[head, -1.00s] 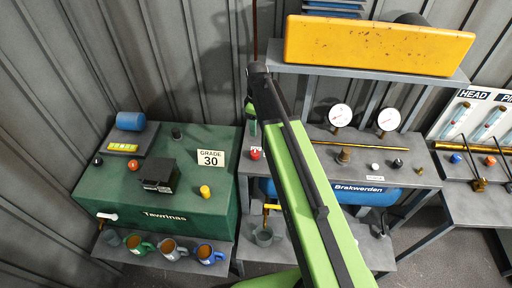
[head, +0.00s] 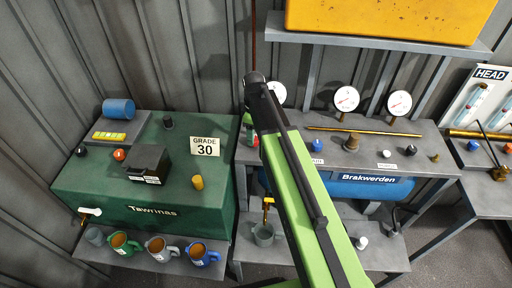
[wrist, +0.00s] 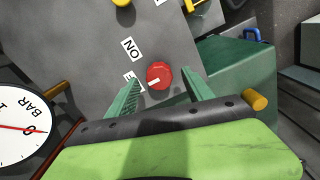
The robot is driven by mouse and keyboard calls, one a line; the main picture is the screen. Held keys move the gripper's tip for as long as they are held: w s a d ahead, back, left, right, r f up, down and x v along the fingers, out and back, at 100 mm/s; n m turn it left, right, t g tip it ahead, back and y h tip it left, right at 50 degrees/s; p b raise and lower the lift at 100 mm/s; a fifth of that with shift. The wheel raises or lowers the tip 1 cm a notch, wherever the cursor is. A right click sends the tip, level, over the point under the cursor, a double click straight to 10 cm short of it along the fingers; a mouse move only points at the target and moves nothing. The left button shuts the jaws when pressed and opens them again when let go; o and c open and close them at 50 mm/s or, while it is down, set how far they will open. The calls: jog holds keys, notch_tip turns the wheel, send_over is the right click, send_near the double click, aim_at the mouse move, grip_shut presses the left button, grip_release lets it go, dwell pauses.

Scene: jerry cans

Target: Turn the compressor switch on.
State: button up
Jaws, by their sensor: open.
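A red round knob (wrist: 160,75) with a white pointer line sits on the grey panel in the wrist view. A label (wrist: 131,48) reading ON, seen turned, is beside it, and a second label is partly hidden by a finger. In the head view the red knob (head: 252,138) is on the grey bench above the blue Brakwerden tank (head: 370,187), partly covered by my arm. My gripper (wrist: 160,77) is open, its two green fingers apart on either side of the knob. Contact with the knob cannot be told.
A pressure gauge (wrist: 22,130) is close at left in the wrist view. The green Tawrinas box (head: 130,210) stands left of the bench, with mugs (head: 160,248) below. More gauges (head: 346,98), knobs and a brass pipe (head: 365,131) are right of my arm.

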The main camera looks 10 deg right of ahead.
notch_tip(320, 180, down, 3)
jog(key=shift+r+b, duration=0.15)
jog(key=shift+b, duration=0.5)
jog(key=shift+r, duration=0.1)
